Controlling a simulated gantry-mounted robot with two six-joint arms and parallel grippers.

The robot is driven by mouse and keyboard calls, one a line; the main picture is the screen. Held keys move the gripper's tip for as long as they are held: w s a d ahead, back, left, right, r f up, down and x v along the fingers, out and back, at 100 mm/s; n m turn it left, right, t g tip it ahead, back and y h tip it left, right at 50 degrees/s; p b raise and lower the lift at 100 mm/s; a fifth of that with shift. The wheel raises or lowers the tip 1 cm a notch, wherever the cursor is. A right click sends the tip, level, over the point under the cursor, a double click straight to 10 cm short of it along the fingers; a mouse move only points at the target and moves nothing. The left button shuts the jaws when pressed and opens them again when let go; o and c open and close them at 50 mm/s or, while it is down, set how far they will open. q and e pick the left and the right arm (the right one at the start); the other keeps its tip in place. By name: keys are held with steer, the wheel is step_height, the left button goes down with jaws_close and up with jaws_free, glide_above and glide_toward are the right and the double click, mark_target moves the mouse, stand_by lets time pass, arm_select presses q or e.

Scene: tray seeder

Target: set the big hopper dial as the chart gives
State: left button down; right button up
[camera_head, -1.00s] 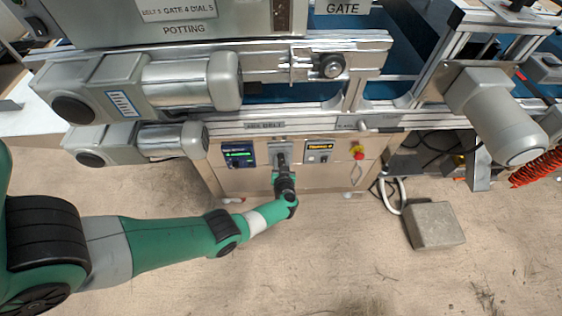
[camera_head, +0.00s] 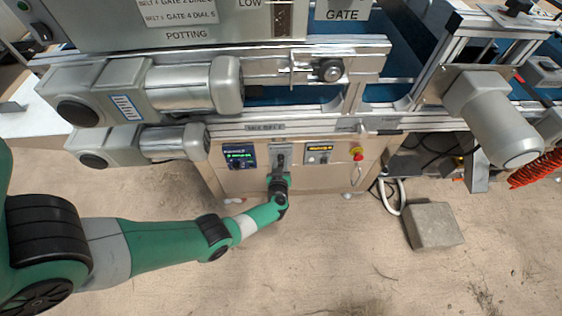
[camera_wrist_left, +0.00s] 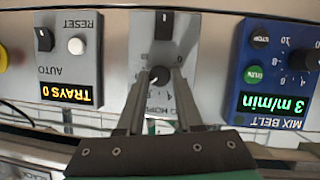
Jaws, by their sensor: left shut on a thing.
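The big hopper dial (camera_wrist_left: 157,76) is a small round knob on a grey plate (camera_wrist_left: 190,40), with upside-down lettering partly hidden by my fingers. My left gripper (camera_wrist_left: 158,82) is shut on the knob, one finger on each side; its exact setting is hard to read. In the head view the same plate (camera_head: 281,153) is on the low front panel, with my left gripper (camera_head: 279,176) against its lower part. The chart (camera_head: 178,12) is on the machine at the top; its two visible lines include GATE and DIAL entries, cut off above. My right gripper is out of view.
Beside the dial plate are a blue mix belt box (camera_wrist_left: 275,75) reading 3 m/min and a tray counter (camera_wrist_left: 67,60) reading TRAYS 0. A red emergency button (camera_head: 357,154) is to the right. A grey block (camera_head: 434,225) lies on open floor.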

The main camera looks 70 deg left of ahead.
arm_select(q)
steer(key=shift+s+f+n+t, duration=0.15)
steer(key=shift+n+t, duration=0.25)
steer(key=shift+n, duration=0.3)
steer(key=shift+f+n+t+b, duration=0.1)
steer(key=shift+n+t+b, duration=0.35)
steer(key=shift+n, duration=0.15)
steer(key=n+t+b, duration=0.1)
steer(key=n, duration=0.1)
steer(key=n+t+b, duration=0.1)
steer(key=n+b, duration=0.1)
steer(key=shift+s+f+b, duration=0.15)
steer(key=shift+f+b, duration=0.05)
steer(key=shift+b, duration=0.1)
steer(key=shift+n+t+b, duration=0.35)
steer(key=shift+n+t, duration=0.3)
steer(key=shift+n, duration=0.35)
steer(key=shift+n+t+y, duration=0.4)
steer(key=shift+n+y, duration=0.1)
steer(key=shift+n, duration=0.8)
steer(key=shift+a, duration=0.1)
steer(key=c, duration=0.6)
jaws_free()
steer(key=shift+o, duration=0.2)
